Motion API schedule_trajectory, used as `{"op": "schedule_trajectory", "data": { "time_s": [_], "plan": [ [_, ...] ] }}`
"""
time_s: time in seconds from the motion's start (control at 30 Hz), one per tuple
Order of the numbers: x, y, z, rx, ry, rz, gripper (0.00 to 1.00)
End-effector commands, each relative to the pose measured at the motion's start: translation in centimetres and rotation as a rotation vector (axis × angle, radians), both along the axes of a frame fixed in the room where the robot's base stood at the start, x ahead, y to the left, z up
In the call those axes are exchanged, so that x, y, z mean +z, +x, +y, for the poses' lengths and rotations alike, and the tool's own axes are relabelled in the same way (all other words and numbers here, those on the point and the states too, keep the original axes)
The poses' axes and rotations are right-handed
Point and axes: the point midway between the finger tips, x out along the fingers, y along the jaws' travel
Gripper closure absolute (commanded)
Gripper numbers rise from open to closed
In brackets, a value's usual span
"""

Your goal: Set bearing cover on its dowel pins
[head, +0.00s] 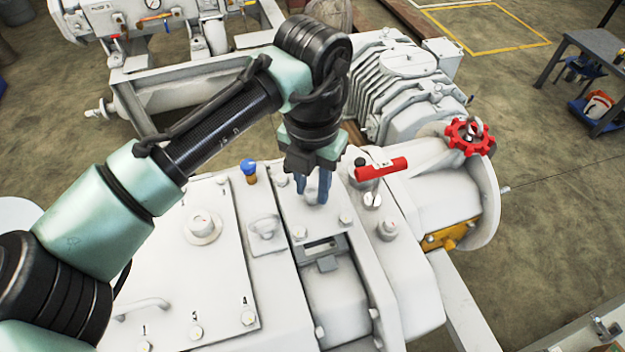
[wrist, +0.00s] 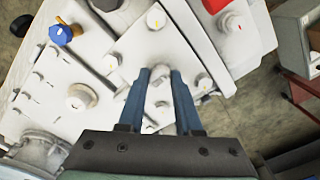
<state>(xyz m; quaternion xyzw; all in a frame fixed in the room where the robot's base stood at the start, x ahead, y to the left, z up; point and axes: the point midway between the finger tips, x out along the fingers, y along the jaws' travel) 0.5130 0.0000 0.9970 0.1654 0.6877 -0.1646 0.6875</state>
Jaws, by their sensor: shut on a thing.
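The bearing cover (head: 312,220) is a white plate with bolt heads near its corners. It lies level over the top of the white pump housing, and I cannot tell whether it is fully seated or slightly raised. It also shows in the wrist view (wrist: 132,52) beneath my gripper. My gripper (head: 317,194) points down at the cover's middle, and its blue fingers (wrist: 161,76) are shut on a small raised part there. The dowel pins cannot be made out. A dark slot with a grey block (head: 322,249) shows at the cover's near edge.
A red-handled valve (head: 381,169) stands close right of my gripper. A red handwheel (head: 470,137) is farther right. A ribbed motor (head: 402,85) lies behind.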

Motion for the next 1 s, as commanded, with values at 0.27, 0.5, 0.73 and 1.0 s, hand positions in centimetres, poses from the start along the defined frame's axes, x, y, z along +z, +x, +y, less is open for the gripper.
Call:
{"op": "schedule_trajectory", "data": {
  "time_s": [0.27,0.5,0.73,1.0],
  "plan": [
    [-0.7,0.1,-0.1,0.001,-0.002,-0.001,1.0],
    [-2.9,0.1,-0.1,0.001,-0.003,-0.001,1.0],
    [-4.9,0.1,-0.1,0.001,-0.002,-0.001,1.0],
    [-5.8,0.1,0.0,0.001,-0.001,-0.003,1.0]
  ]
}}
